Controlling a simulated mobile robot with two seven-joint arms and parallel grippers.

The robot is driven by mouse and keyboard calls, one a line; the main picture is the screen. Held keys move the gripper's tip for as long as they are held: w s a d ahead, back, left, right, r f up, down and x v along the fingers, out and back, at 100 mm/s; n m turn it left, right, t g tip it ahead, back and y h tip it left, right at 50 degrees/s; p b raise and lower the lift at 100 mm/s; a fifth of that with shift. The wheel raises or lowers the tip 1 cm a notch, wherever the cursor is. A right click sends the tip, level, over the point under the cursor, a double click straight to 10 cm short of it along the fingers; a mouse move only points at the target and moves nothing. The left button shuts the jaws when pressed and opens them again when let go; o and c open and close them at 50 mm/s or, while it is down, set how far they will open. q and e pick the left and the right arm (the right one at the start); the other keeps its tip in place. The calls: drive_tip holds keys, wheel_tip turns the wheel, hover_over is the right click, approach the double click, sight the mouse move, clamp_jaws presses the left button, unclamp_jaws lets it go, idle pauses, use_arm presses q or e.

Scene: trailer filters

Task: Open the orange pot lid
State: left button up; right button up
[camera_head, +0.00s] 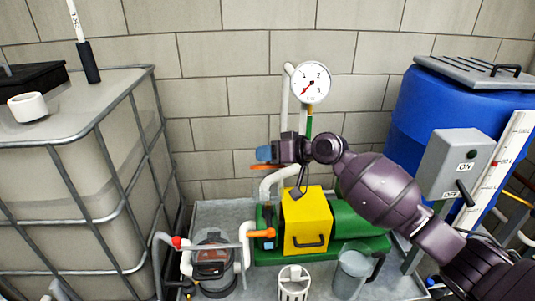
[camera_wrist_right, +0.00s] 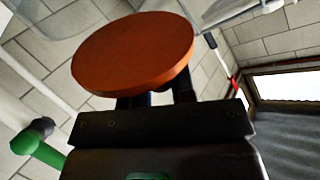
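The orange pot lid (camera_head: 264,167) is in the air, seen nearly edge-on in the head view, left of the pressure gauge and above the pump area. A blue part (camera_head: 265,153) shows just above it. My right gripper (camera_head: 277,156) reaches left at the lid and seems shut on it. In the right wrist view the lid (camera_wrist_right: 133,52) is a broad orange disc in front of the dark fingers (camera_wrist_right: 157,98); their exact contact is hidden behind it. A clear round pot (camera_head: 212,264) with a brownish inside stands on the grey tray below. My left gripper is not in view.
A yellow box (camera_head: 307,220) sits on the green pump (camera_head: 358,243). A gauge (camera_head: 311,82) rises behind. A caged tank (camera_head: 75,157) stands left, a blue barrel (camera_head: 425,105) and switch box (camera_head: 455,163) right.

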drive_tip(key=o, duration=0.5)
drive_tip(key=shift+c, duration=0.2)
drive_tip(key=p+v, duration=0.1)
drive_tip(key=v, duration=1)
drive_tip(key=shift+w, duration=0.1)
